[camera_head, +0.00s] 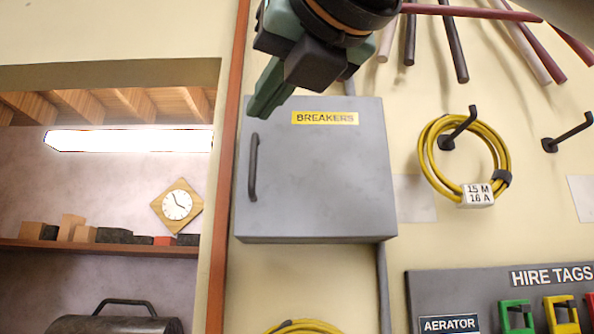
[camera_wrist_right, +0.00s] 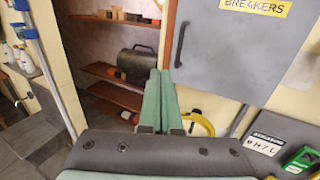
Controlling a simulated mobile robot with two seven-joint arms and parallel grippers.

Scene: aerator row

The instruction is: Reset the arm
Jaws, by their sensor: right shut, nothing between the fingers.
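My right gripper (camera_head: 268,98) comes in from the top of the head view. Its green fingers are together, with nothing between them, in front of the upper left corner of the grey breaker box. In the right wrist view the shut fingers (camera_wrist_right: 158,98) point away from the camera, left of and below the box door. The breaker box (camera_head: 320,185) has a yellow BREAKERS label and a dark handle (camera_head: 253,167), and its door is shut. The box also shows in the wrist view (camera_wrist_right: 235,55). My left gripper is not in view.
A coiled yellow cable (camera_head: 424,150) hangs on a wall hook, with an empty hook (camera_head: 568,133) to its right. A HIRE TAGS board (camera_head: 455,290) is at lower right. A recess with a shelf (camera_head: 100,247) lies left. Several rods stick out at top right.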

